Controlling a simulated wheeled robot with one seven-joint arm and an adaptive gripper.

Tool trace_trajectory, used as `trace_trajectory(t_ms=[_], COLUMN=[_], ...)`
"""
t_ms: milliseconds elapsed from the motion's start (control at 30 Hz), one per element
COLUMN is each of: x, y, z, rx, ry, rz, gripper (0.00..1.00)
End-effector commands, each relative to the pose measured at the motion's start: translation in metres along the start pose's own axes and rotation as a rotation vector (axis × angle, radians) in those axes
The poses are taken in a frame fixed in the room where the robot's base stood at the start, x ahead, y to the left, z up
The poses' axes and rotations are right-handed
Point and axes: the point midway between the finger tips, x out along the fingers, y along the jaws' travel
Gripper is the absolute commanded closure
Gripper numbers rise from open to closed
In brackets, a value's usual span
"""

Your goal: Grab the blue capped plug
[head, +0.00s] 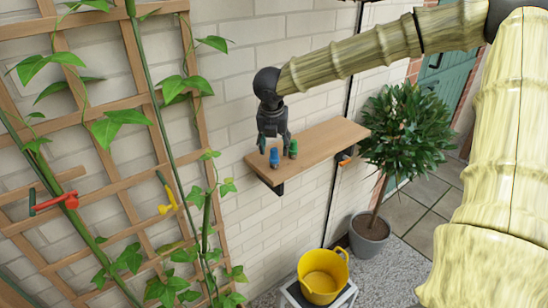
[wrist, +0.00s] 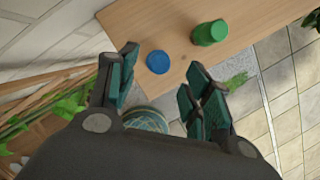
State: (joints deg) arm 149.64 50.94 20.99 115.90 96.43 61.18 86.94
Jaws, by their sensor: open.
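The blue capped plug (head: 274,158) stands upright near the left front end of the wooden shelf (head: 320,146). In the wrist view its round blue cap (wrist: 158,62) shows from above, ahead of the fingertips and between their lines. My gripper (head: 272,146) is open over that end of the shelf, with nothing between its fingers (wrist: 158,75). In the head view it is just above and behind the blue plug, and I cannot tell whether it touches.
A green capped plug (wrist: 210,33) stands close to the right of the blue one; it also shows in the head view (head: 293,149). A trellis (head: 120,103) with vines is at the left. A yellow bucket (head: 322,277) and a potted bush (head: 370,232) stand below.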

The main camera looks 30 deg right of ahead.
Motion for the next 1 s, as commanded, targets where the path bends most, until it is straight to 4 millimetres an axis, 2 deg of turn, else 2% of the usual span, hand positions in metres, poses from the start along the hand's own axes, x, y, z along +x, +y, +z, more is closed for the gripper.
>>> trace_trajectory(t_ms=[400,767,1000], x=[0.036,0.042,0.042], y=[0.002,0.002,0.002], z=[0.004,0.004,0.004], rx=[-0.002,-0.002,-0.002], ry=[0.001,0.000,0.000], rz=[-0.001,0.000,0.000], gripper=[0.50,0.50,0.88])
